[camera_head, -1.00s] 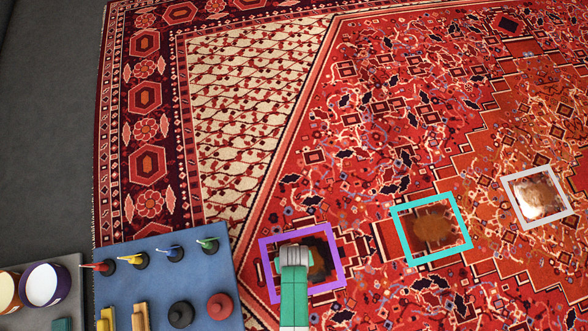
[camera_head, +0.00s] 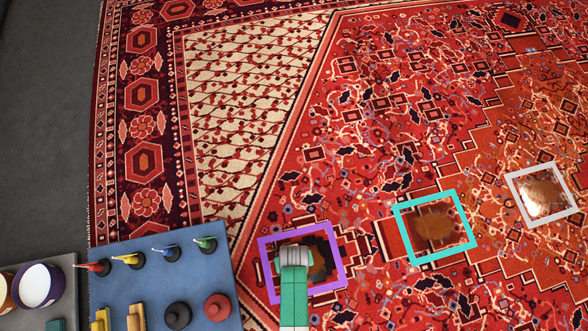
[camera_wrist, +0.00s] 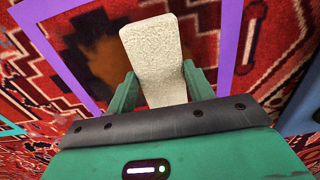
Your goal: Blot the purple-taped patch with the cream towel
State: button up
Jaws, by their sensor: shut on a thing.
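The cream towel (camera_wrist: 156,62) is a folded, pale, rough-textured pad between the green fingers of my gripper (camera_wrist: 160,88) in the wrist view. My gripper is shut on it. The purple-taped patch (camera_head: 319,262) is a dark brown stain inside a purple tape square (camera_head: 334,231) on the red rug. In the head view my gripper (camera_head: 294,262) is over the left part of this square and hides some of the stain. In the wrist view the stain (camera_wrist: 104,62) shows left of the towel. I cannot tell whether the towel touches the rug.
A cyan-taped brown patch (camera_head: 433,227) and a white-taped shiny patch (camera_head: 541,196) lie to the right. A blue tray (camera_head: 212,283) with several small tools and knobs is at lower left. White-topped tubs (camera_head: 40,286) stand beside it. The rug above is clear.

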jog(key=shift+s+f+b, duration=0.1)
jog(key=shift+f+b, duration=0.2)
jog(key=shift+f, duration=0.25)
dwell(0.7)
notch_tip(320, 180, up, 8)
jog(key=p, duration=0.7)
jog(key=shift+f+p, duration=0.25)
jog(key=shift+p, duration=0.05)
jog(key=shift+f, duration=0.2)
